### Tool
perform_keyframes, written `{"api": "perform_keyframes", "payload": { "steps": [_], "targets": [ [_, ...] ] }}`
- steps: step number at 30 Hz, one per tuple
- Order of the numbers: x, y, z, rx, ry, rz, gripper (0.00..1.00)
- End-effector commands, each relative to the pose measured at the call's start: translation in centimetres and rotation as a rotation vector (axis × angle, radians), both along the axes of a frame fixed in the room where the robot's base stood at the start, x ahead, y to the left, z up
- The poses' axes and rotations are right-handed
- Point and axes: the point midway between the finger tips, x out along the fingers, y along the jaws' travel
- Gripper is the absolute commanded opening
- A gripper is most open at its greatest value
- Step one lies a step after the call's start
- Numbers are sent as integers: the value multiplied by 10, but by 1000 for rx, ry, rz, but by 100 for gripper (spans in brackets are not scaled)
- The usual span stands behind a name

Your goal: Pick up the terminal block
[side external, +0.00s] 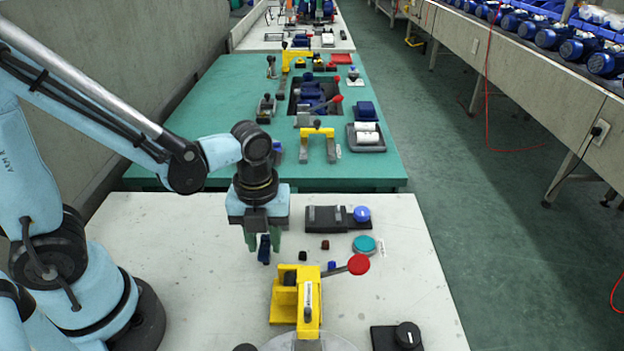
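My gripper (263,246) points down over the left middle part of the pale near table, with one green finger on each side. A narrow dark blue piece (264,252) shows between the fingers and reaches lower than their tips. It may be the terminal block, but no marking confirms this. I cannot tell whether the fingers press on it, or whether it stands on the table or hangs above it. Two small dark brown blocks (303,256) (325,244) lie to the right of my gripper. A small blue piece (332,266) is beside the yellow clamp.
The yellow clamp (284,304) with a red-knobbed lever (358,264) stands in front. A black fixture (325,219) with a blue cap, a teal disc (364,245) and a black knob box (397,337) are to the right. The green table (210,120) behind holds more fixtures.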

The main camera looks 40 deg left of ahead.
Motion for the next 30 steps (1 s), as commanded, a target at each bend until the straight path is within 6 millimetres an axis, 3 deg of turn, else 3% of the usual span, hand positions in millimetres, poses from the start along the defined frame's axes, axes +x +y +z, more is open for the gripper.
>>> {"api": "perform_keyframes", "payload": {
  "steps": [1,6,30],
  "targets": [
    [0,0,0,0,0,0,25],
    [0,0,0,0,0,0,0],
    [0,0,10,0,0,0,0]
  ]
}}
